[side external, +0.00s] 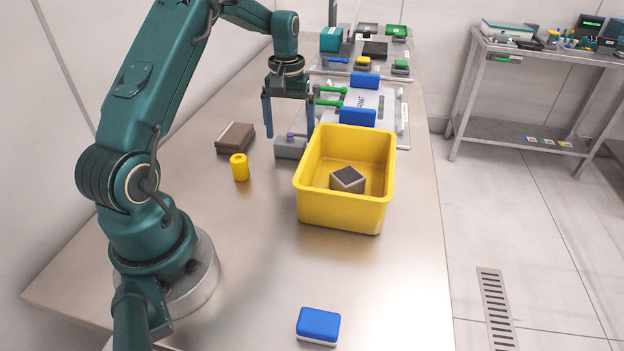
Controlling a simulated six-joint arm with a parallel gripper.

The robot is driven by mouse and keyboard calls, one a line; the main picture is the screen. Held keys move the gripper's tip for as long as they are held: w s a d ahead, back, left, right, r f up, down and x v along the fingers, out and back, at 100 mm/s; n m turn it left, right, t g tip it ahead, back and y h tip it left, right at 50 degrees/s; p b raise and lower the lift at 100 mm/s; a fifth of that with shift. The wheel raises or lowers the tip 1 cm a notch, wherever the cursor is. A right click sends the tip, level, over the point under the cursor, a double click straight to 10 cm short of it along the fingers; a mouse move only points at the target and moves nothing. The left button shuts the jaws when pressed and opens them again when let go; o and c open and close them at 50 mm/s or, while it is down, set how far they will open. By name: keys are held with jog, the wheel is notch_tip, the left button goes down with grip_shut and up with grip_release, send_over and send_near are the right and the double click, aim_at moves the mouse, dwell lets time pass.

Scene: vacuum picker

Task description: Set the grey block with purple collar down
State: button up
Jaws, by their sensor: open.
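The grey block with purple collar (290,150) stands beside the far left side of the yellow bin, apparently resting on the table. Its small purple part shows on top. My gripper (289,138) is open above it, with one finger to each side of the block's top. The right finger ends near the bin's rim. From this one view I cannot tell whether either finger touches the block.
The yellow bin (343,210) holds a dark-topped grey block (347,179). A brown block (235,137) and a yellow cylinder (240,167) stand to the left. A blue-and-white block (318,325) lies in front. Fixtures with blue blocks (357,117) and green clamps fill the back. The front table is mostly clear.

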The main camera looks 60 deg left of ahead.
aim_at(290, 136)
notch_tip(290, 136, up, 9)
jog(key=s+d+r+m+t, duration=0.1)
jog(key=d+r+m, duration=0.1)
jog(key=d+r, duration=0.4)
jog(key=s+d+f+m+t, duration=0.3)
jog(key=s+d+m, duration=0.4)
jog(key=s+d, duration=0.7)
jog(key=shift+s+d+t, duration=0.35)
jog(key=shift+d+t, duration=0.45)
jog(key=shift+d, duration=0.25)
jog(key=shift+f, duration=0.1)
